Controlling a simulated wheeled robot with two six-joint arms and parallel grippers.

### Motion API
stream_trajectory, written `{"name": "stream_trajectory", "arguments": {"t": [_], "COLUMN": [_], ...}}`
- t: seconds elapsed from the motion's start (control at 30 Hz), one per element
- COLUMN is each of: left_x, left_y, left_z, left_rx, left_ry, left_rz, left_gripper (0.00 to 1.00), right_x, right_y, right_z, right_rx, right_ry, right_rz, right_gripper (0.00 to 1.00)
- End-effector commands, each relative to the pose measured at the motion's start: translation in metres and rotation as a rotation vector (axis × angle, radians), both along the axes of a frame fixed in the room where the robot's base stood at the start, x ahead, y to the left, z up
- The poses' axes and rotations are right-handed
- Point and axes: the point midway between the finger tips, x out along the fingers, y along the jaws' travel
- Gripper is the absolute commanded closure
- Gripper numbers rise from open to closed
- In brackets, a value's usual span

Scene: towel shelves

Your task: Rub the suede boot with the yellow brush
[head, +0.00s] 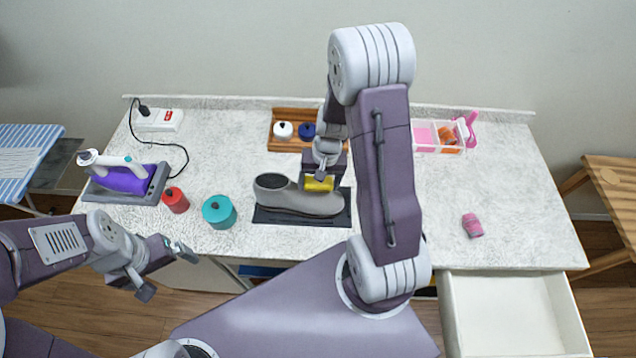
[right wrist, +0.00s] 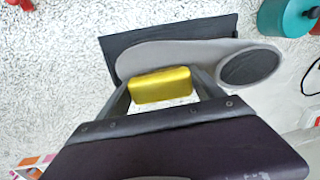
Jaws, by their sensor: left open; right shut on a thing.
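The grey suede boot (head: 290,199) lies on a dark mat (head: 262,217) near the middle of the table, its dark opening to the left. My right gripper (head: 319,184) is shut on the yellow brush (head: 318,184) at the toe half of the boot. In the right wrist view the brush (right wrist: 160,85) sits between the fingers, right against the boot's side (right wrist: 180,58) in the picture; I cannot tell whether they touch. The brush's underside is hidden. My left gripper (head: 165,266) is open and empty, in front of the table's left part.
A purple iron (head: 125,179) on its stand, a red canister (head: 175,199) and a teal canister (head: 219,212) stand left of the boot. A wooden tray (head: 285,115) and a pink-and-clear organiser (head: 440,137) are behind. A pink object (head: 472,225) lies right; an open drawer (head: 515,310) juts out front right.

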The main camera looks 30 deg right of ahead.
Motion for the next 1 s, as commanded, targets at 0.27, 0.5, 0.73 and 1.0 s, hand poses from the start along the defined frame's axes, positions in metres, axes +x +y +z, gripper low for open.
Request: {"name": "stream_trajectory", "arguments": {"t": [0.27,0.5,0.73,1.0], "left_x": [0.0,0.0,0.0,0.0], "left_y": [0.0,0.0,0.0,0.0], "left_z": [0.014,0.021,0.042,0.039], "left_rx": [0.0,0.0,0.0,0.0], "left_ry": [0.0,0.0,0.0,0.0], "left_rz": [0.0,0.0,0.0,0.0], "left_gripper": [0.02,0.02,0.02,0.02], "right_x": [-0.001,-0.001,-0.003,-0.003], "right_y": [-0.002,-0.003,-0.006,-0.006], "right_z": [0.016,0.024,0.048,0.046], "right_rx": [0.0,-0.001,-0.001,-0.002], "right_ry": [-0.001,-0.002,-0.002,-0.001], "right_rz": [0.0,-0.001,-0.001,-0.001], "right_gripper": [0.67,0.67,0.67,0.67]}}
